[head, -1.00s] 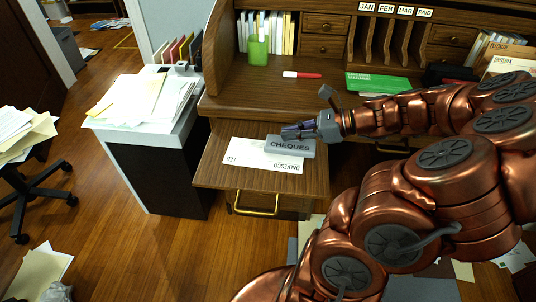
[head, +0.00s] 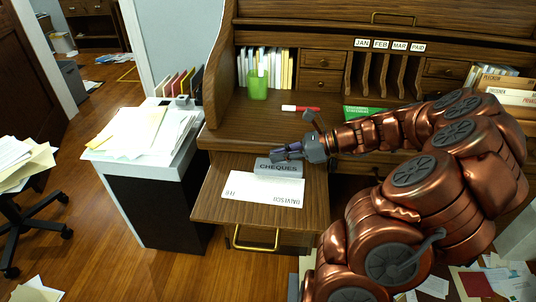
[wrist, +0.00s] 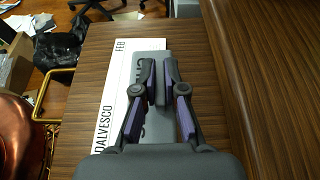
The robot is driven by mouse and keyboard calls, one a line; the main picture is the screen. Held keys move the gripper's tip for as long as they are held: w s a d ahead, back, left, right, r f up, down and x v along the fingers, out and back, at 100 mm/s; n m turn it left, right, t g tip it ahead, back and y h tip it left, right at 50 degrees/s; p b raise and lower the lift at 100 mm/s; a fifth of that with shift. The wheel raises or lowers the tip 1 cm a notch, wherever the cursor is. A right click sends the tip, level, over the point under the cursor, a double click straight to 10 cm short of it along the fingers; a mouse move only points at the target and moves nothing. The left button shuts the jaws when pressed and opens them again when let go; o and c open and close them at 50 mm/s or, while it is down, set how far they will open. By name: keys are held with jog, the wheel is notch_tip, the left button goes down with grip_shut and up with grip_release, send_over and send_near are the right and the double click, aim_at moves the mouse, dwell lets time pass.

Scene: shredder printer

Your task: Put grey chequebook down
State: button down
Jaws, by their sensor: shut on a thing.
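The grey chequebook (head: 279,169), marked "CHEQUES", is at the pull-out wooden board (head: 215,190) of the desk. It overlaps the far edge of a white envelope (head: 262,189) marked "DALVESCO FEB". My gripper (head: 277,155) is shut on the chequebook's far side. In the wrist view my gripper (wrist: 162,80) has its fingers close together over the chequebook (wrist: 150,58), hiding part of its lettering. The envelope (wrist: 115,75) lies to the left of it there. I cannot tell whether the chequebook rests flat or hangs just above the board.
A shredder cabinet piled with papers (head: 145,132) stands left of the board.

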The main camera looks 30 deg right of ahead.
jog(key=w, duration=0.5)
jog(key=shift+w+d+f, duration=0.2)
jog(key=shift+w+f, duration=0.1)
jog(key=shift+w, duration=0.1)
jog(key=shift+w+f+b, duration=0.25)
jog(key=shift+b, duration=0.1)
jog(key=shift+f+b, duration=0.3)
jog(key=shift+f, duration=1.2)
jog(key=shift+f, duration=0.1)
jog(key=c, duration=1.2)
grip_release()
jog(key=shift+c, duration=0.2)
